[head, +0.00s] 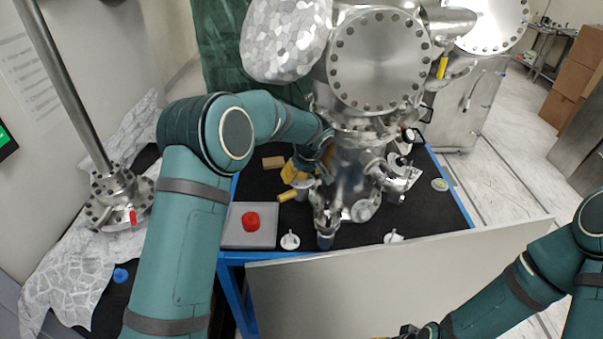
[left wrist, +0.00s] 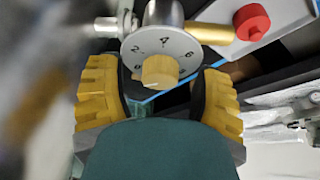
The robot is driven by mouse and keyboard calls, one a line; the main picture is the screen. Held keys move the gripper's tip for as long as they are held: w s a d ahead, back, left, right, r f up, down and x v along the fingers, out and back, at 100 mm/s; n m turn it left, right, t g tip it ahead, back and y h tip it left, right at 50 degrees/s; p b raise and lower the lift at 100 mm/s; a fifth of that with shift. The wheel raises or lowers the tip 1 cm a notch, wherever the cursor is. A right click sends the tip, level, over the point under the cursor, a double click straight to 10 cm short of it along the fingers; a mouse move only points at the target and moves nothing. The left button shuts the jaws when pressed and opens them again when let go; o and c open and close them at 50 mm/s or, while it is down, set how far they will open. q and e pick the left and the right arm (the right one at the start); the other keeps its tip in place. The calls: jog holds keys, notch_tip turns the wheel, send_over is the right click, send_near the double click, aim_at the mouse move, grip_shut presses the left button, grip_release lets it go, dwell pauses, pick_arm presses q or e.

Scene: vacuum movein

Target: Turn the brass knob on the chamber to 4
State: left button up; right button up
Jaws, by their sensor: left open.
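The brass knob (left wrist: 160,71) sits at the centre of a round grey dial (left wrist: 150,47) in the left wrist view. The dial reads 2 at left, 4 at the top and 6 at right; no pointer mark is clear on the knob. My left gripper (left wrist: 162,92) is open, its yellow-padded fingers on either side of the knob with gaps visible. In the head view my left gripper (head: 303,168) is beside the steel chamber (head: 352,175), and the knob cannot be made out there. My right gripper (head: 408,332) is cut off at the bottom edge.
A wooden block (head: 273,162) and small white fittings (head: 290,240) lie on the black tabletop (head: 440,215). A pale panel (head: 400,285) stands in front.

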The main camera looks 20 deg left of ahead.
pick_arm(q)
grip_shut()
